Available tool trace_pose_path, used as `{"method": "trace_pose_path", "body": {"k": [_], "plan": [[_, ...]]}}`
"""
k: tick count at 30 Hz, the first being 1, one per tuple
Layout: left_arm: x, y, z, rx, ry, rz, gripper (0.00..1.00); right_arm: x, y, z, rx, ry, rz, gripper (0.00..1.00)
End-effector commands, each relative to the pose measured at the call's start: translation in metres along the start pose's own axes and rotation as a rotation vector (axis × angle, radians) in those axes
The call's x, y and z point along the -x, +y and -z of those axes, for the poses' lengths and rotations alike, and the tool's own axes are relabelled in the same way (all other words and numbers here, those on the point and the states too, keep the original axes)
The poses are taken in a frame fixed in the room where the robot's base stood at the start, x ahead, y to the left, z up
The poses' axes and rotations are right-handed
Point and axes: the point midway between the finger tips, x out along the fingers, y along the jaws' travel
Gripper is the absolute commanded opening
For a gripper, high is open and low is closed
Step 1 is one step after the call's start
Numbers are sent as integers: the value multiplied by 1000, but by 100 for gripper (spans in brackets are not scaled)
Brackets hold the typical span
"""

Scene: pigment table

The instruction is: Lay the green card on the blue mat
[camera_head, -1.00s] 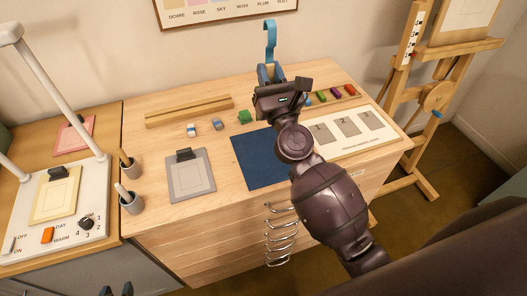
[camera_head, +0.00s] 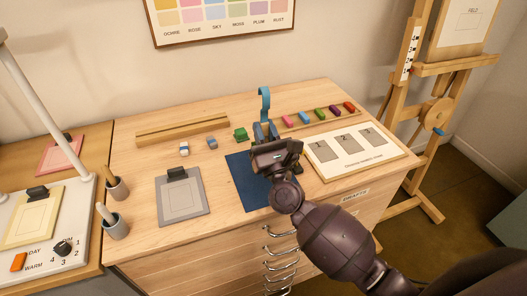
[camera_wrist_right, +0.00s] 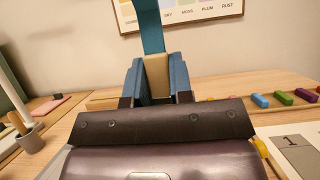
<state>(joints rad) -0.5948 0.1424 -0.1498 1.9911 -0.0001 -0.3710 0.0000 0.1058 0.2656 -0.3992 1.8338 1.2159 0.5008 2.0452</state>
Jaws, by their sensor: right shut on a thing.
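The blue mat (camera_head: 240,184) lies flat on the wooden desk, its right part hidden behind my right gripper and arm. I make out no green card in either view. My right gripper (camera_head: 265,132) is over the far edge of the mat. It is shut on a blue hooked tool (camera_head: 264,98); in the right wrist view the tool's blue strip (camera_wrist_right: 149,25) rises above a beige part (camera_wrist_right: 157,74) between the blue fingers (camera_wrist_right: 156,82). My left gripper is not in view.
A grey clipped card (camera_head: 180,208) lies left of the mat. A white numbered board (camera_head: 338,172) and several coloured sticks are to the right. Two cups stand at the left edge.

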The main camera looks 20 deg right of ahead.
Motion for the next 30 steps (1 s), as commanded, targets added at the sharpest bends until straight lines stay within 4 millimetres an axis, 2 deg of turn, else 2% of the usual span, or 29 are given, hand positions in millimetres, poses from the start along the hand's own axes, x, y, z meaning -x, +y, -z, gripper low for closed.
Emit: {"method": "trace_pose_path", "body": {"k": [1, 7, 15, 30], "plan": [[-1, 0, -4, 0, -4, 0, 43, 3, 0, 6, 1, 2, 0, 2], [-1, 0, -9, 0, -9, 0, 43, 9, 0, 17, 1, 1, 0, 2], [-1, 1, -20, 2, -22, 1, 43, 25, 0, 46, 1, 1, 0, 2], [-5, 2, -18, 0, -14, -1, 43, 28, 0, 51, -1, 0, 1, 2]]}}
